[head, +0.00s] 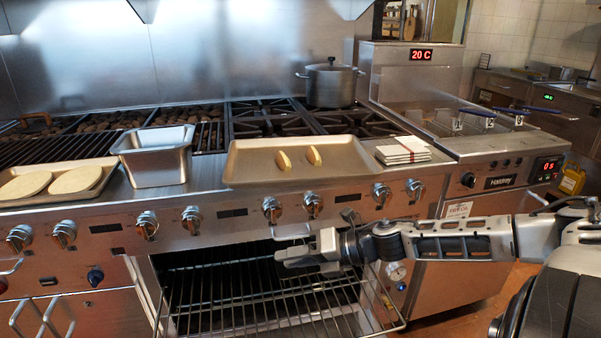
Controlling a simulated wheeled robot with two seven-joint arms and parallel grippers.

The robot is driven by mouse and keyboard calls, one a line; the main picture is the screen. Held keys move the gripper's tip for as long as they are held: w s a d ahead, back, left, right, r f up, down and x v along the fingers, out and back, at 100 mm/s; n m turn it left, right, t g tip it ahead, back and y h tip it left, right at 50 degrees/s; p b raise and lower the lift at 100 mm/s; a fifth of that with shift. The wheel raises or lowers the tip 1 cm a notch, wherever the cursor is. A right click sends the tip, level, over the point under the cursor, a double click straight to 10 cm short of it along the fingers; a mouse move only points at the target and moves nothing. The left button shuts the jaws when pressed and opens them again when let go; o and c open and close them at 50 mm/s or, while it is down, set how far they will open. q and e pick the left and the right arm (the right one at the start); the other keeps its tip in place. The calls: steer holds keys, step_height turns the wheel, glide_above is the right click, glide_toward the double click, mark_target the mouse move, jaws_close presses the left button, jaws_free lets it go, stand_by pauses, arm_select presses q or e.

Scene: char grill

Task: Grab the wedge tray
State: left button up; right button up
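The wedge tray (240,162) is a shallow metal tray on the steel front ledge of the range, right of centre, with two yellowish potato wedges (284,160) lying on it. My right gripper (281,247) reaches in from the right, below and in front of the tray, over the pulled-out oven rack. It is apart from the tray. Its fingers point left; whether they are open or shut is too small to tell, and I see nothing clearly held. My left gripper is not in view.
A deep metal pan (155,167) stands left of the tray, and a flat tray with pale oval pieces (75,180) lies farther left. Folded white cloths (403,150) lie close on the right. Knobs (312,204) line the front panel. The oven rack (270,300) juts out below.

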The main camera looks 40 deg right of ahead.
steer(key=d+r+n+g+h+b, duration=0.1)
steer(key=d+r+n+g+h, duration=0.1)
steer(key=d+r+n, duration=0.35)
steer(key=d+r+n+g+h, duration=0.1)
steer(key=d+r+n+h, duration=0.15)
steer(key=r+n, duration=0.6)
steer(key=d+r+n+g+h+b, duration=0.1)
steer(key=d+r+n+g+h, duration=0.3)
steer(key=r, duration=0.7)
steer(key=m+t+y, duration=0.1)
steer(key=t+y, duration=0.1)
glide_toward(299, 184)
steer(key=x, duration=0.7)
steer(key=shift+d, duration=0.2)
jaws_close()
steer(key=shift+w+r, duration=0.1)
